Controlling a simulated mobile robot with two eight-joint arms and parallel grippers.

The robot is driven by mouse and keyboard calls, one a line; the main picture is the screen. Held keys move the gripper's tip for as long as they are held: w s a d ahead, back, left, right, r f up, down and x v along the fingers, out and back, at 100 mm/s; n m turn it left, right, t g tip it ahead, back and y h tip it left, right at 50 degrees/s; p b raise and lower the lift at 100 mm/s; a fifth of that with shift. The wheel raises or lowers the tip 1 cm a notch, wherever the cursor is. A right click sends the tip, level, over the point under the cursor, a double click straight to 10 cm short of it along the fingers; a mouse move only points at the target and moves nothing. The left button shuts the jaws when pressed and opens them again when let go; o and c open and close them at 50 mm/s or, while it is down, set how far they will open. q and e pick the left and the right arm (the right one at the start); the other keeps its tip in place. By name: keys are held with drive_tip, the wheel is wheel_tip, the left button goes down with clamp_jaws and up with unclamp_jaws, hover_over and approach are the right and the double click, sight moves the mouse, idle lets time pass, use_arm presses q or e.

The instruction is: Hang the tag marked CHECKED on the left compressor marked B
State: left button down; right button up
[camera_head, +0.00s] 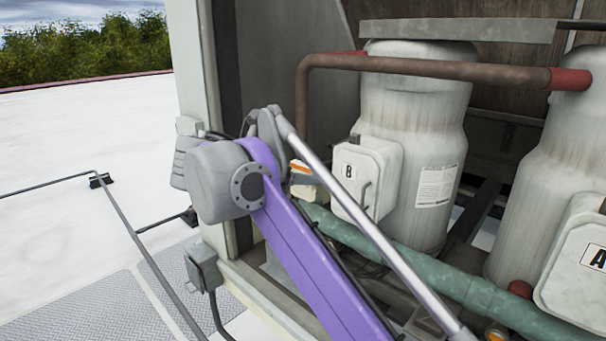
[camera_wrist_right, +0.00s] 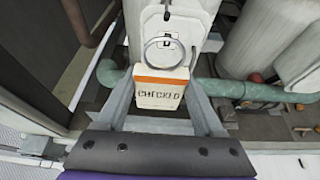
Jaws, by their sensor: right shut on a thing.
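The left compressor (camera_head: 415,110) is a pale, stained cylinder. Its front box (camera_head: 380,165) bears a black B and a small grey handle (camera_head: 366,195). My right gripper (camera_wrist_right: 160,84) is shut on the white CHECKED tag (camera_wrist_right: 159,98), which has an orange stripe and a metal ring (camera_wrist_right: 164,52) at the top. In the right wrist view the ring overlaps the box's front; I cannot tell whether it touches the handle. In the head view a bit of the tag (camera_head: 303,172) shows left of the box; my purple arm hides most of the gripper. My left gripper is out of view.
A second compressor (camera_head: 560,170) with an A box (camera_head: 580,275) stands at right. A green pipe (camera_head: 430,268) runs low in front of the compressors, and a brown pipe (camera_head: 430,68) crosses above. The cabinet post (camera_head: 205,80) stands at left.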

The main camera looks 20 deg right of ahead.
drive_tip(key=shift+s+d+r, duration=0.1)
drive_tip(key=shift+s+r, duration=0.05)
drive_tip(key=shift+r, duration=0.05)
drive_tip(key=shift+w+d+f+b, duration=0.15)
drive_tip(key=shift+w+d, duration=0.4)
drive_tip(key=shift+d, duration=0.8)
drive_tip(key=shift+w+d+f+b, duration=0.15)
drive_tip(key=shift+w+d, duration=0.45)
drive_tip(key=shift+d, duration=0.7)
drive_tip(key=shift+w+d+f+b, duration=0.15)
drive_tip(key=shift+w+d, duration=0.4)
drive_tip(key=shift+d, duration=0.8)
drive_tip(key=shift+w+d+f, duration=0.25)
drive_tip(key=shift+d+f, duration=0.1)
drive_tip(key=shift+d, duration=0.25)
drive_tip(key=shift+f, duration=0.1)
drive_tip(key=o, duration=1.4)
